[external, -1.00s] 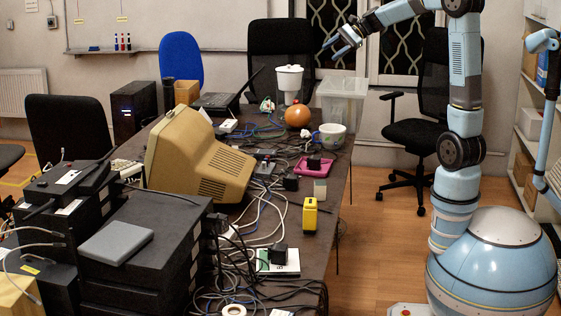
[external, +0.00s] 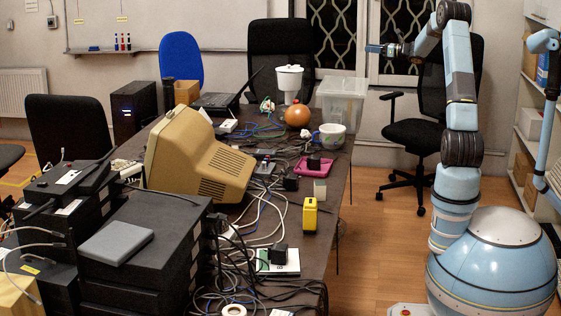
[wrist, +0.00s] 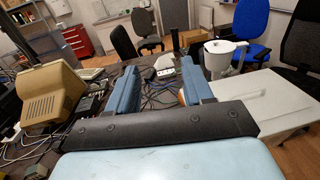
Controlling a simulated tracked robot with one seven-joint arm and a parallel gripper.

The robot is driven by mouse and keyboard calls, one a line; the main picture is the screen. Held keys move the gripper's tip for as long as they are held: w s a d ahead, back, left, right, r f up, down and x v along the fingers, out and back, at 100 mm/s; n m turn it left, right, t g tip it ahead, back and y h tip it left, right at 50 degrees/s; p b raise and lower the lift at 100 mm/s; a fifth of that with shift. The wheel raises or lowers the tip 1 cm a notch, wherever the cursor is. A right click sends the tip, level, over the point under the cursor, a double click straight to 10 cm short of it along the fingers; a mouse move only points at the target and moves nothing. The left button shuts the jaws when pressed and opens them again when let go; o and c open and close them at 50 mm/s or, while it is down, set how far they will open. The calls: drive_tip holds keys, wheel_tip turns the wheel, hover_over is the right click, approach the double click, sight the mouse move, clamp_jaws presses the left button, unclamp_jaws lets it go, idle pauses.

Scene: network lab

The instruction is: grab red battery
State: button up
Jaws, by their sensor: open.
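I cannot make out a red battery for certain in either view. The nearest reddish thing on the table is a magenta tray (external: 306,170) with a small black block in it, right of the middle of the table in the external view. My gripper (external: 374,49) is high in the air, beyond the table's right side and above the clear bin, its fingers pointing left. In the wrist view my gripper (wrist: 160,88) has its two blue fingers wide apart with nothing held between them. Cables and a white power strip show on the table beyond them.
A black chair (external: 420,130) stands right.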

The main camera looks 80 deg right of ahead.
approach(350, 141)
wheel_tip(350, 141, up, 4)
drive_tip(key=w, duration=0.4)
drive_tip(key=w+d, duration=0.1)
drive_tip(key=w, duration=0.5)
drive_tip(key=shift+d, duration=0.15)
drive_tip(key=shift+w+d+r, duration=0.15)
drive_tip(key=shift+w+d, duration=0.05)
drive_tip(key=shift+w, duration=1.15)
drive_tip(key=shift+w+d+r, duration=0.15)
drive_tip(key=shift+w, duration=1.25)
drive_tip(key=c, duration=0.9)
drive_tip(key=shift+o, duration=0.2)
